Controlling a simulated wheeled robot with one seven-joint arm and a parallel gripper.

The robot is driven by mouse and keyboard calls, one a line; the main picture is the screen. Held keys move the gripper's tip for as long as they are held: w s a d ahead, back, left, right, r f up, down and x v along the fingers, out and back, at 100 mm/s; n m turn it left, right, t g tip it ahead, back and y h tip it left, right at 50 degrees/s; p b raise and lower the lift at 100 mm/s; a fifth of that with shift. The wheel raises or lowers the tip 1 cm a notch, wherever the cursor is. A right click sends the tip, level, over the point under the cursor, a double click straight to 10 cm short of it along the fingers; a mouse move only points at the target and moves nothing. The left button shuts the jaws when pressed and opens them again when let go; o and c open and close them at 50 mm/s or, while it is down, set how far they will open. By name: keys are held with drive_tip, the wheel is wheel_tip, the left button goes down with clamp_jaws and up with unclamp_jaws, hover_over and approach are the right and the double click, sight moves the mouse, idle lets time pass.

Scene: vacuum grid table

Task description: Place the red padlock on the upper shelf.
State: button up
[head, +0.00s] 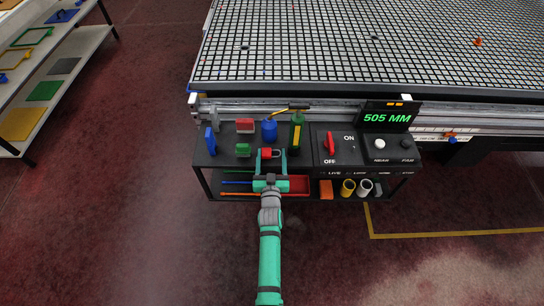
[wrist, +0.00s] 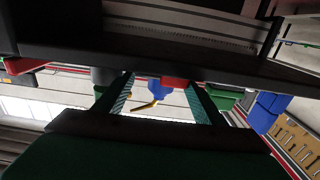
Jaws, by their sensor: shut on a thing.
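The red padlock (head: 266,154) is between the fingertips of my gripper (head: 270,158) in the head view, with its shackle at the right. My gripper is shut on it, at the front edge of the black rack's upper shelf (head: 221,160). I cannot tell whether the padlock touches the shelf. In the wrist view, both fingers of my gripper (wrist: 163,100) show, with a red patch of the padlock (wrist: 175,83) between them. A dark shelf band hides part of that view.
On the upper shelf stand a blue block (head: 210,140), green block (head: 243,150), red block (head: 244,125), blue container (head: 269,130) and green bottle (head: 296,131). A switch panel (head: 340,146) is at the right. A red tray (head: 298,184) lies below.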

drive_tip(key=shift+f, duration=0.15)
idle(0.3)
drive_tip(key=o, duration=1.2)
drive_tip(key=shift+c, duration=0.2)
drive_tip(key=shift+s+a, duration=0.15)
drive_tip(key=shift+s, duration=0.65)
drive_tip(key=s, duration=2.1)
drive_tip(key=s+r+g, duration=0.1)
drive_tip(key=s+r, duration=0.3)
drive_tip(key=s, duration=0.4)
drive_tip(key=s+r, duration=0.4)
drive_tip(key=s, duration=0.5)
drive_tip(key=s+d+r+g, duration=0.1)
drive_tip(key=s+r, duration=0.3)
drive_tip(key=s, duration=0.4)
drive_tip(key=shift+s+r+g, duration=0.3)
drive_tip(key=shift+s, duration=0.1)
